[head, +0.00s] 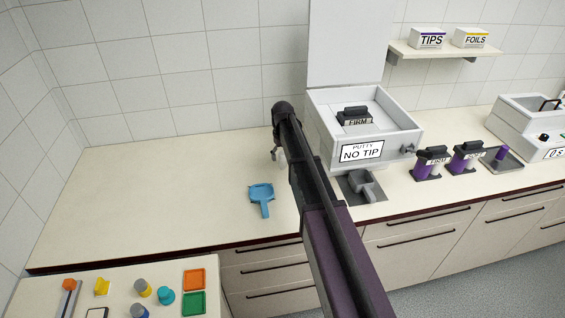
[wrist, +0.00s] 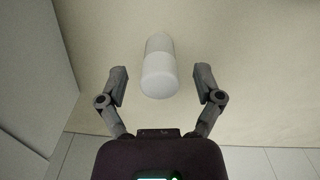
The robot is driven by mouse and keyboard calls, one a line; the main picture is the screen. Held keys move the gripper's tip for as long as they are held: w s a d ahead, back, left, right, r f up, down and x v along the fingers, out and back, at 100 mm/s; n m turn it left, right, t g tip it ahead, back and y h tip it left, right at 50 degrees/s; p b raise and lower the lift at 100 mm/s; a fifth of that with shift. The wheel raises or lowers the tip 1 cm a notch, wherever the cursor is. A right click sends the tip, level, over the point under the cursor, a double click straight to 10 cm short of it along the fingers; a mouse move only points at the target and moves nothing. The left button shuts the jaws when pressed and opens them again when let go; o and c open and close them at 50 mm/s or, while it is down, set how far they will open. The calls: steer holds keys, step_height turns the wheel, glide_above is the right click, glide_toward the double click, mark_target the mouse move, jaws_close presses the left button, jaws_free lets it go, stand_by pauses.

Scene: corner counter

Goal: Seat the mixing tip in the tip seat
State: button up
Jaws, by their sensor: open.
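My gripper (wrist: 160,88) is open in the wrist view. A pale white, stepped cylinder (wrist: 160,72) lies between and just beyond its fingertips, apart from both; it may be the mixing tip, but I cannot be sure. In the head view my gripper (head: 277,155) hangs over the counter left of the putty machine, mostly hidden by my arm. The white putty machine (head: 390,137) has its lid up, a FIRM cartridge (head: 355,117) inside and a front label reading NO TIP. A grey fitting (head: 409,149) sticks out at its right front; I cannot tell whether it is the tip seat.
A blue scoop-shaped tray (head: 262,194) lies left of my arm. A grey holder (head: 362,186) stands before the machine. Purple cartridges (head: 430,163) stand to the right. The left counter is clear. A side table (head: 120,285) with small coloured items is at front left.

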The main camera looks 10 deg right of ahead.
stand_by(0.3)
steer(key=c, duration=1.1)
steer(key=shift+r, duration=0.2)
steer(key=shift+c, duration=0.2)
step_height(320, 180, up, 4)
steer(key=p, duration=0.4)
steer(key=shift+f, duration=0.15)
steer(key=s+p, duration=0.1)
steer(key=s, duration=1.5)
steer(key=shift+r, duration=0.45)
